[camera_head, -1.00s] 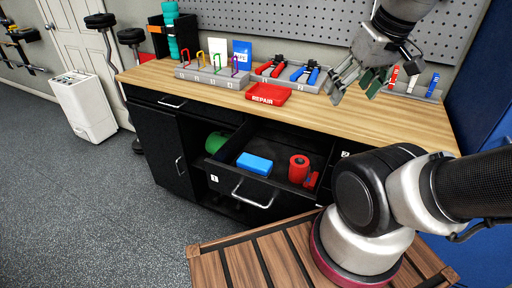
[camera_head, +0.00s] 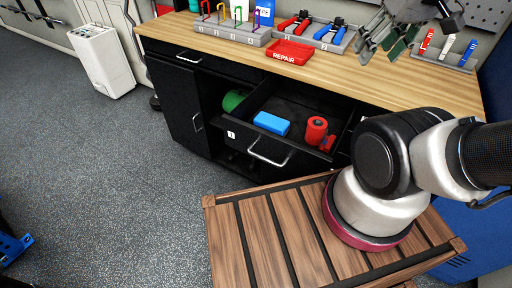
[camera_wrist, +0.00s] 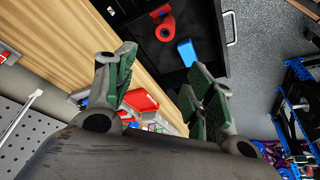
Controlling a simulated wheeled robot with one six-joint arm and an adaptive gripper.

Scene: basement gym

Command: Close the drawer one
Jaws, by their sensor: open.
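Drawer one (camera_head: 255,143), black with a "1" label and a silver bar handle (camera_head: 268,155), is pulled open below the workbench top. A blue block (camera_head: 271,123) and a red roll (camera_head: 316,130) lie in it. My gripper (camera_head: 392,38) is open and empty above the right part of the bench, up and to the right of the drawer and apart from it. In the wrist view my gripper's green-padded fingers (camera_wrist: 160,88) are spread. The drawer's handle (camera_wrist: 229,28) shows there at the top, with the blue block and red roll beside it.
The wooden bench top (camera_head: 225,54) holds a red REPAIR tray (camera_head: 290,52), a numbered hook rack (camera_head: 230,32) and tool holders. A slatted wooden surface (camera_head: 262,240) lies in front of the drawer. Open floor (camera_head: 110,190) extends to the left.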

